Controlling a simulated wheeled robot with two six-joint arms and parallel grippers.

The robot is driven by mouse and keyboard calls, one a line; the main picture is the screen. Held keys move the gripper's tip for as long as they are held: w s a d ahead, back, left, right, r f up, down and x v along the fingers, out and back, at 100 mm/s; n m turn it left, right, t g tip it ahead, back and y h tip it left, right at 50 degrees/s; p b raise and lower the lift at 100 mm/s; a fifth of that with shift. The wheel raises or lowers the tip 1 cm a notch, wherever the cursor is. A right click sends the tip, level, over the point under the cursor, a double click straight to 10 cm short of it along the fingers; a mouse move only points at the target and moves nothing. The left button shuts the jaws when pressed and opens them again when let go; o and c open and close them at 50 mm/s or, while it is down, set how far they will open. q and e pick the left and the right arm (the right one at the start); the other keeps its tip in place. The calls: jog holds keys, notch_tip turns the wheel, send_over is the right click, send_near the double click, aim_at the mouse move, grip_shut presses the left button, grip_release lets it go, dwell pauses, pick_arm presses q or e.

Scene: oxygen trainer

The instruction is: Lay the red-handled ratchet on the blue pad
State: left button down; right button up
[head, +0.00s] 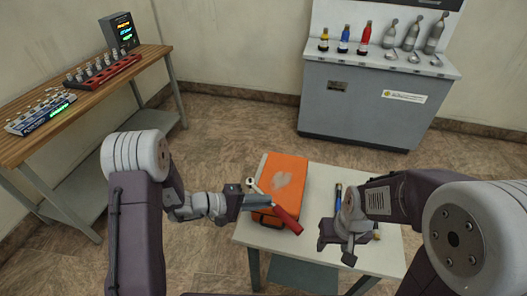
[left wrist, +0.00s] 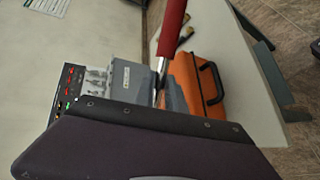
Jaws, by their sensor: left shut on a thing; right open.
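The red-handled ratchet (head: 287,221) is held by my left gripper (head: 262,201) above the orange case, its metal head toward the upper left and its red handle toward the lower right. In the left wrist view the red handle (left wrist: 172,27) and metal shaft show, the gripper closed around the shaft. My right gripper (head: 346,248) is open over the right part of the small table. I cannot make out a blue pad in either view.
The orange case (head: 285,172) lies on the small white table (head: 248,236). A blue-handled tool (head: 338,196) lies to its right. A wooden bench (head: 85,92) with instruments stands left. A grey cabinet (head: 355,105) with bottles stands behind. Floor between is clear.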

pick_arm(q)
jog(key=w+a+f+n+t+y, duration=0.1)
jog(key=a+n+t, duration=0.1)
jog(key=a, duration=0.4)
jog(key=w+a+f+n+t+y, duration=0.1)
jog(key=a+f+t, duration=0.1)
jog(key=a, duration=0.5)
jog(key=s+a+f, duration=0.1)
jog(key=s+a, duration=0.3)
jog(key=s, duration=0.2)
jog(key=shift+s+a+f+g, duration=0.15)
jog(key=shift+s+f+g, duration=0.15)
jog(key=shift+g, duration=0.1)
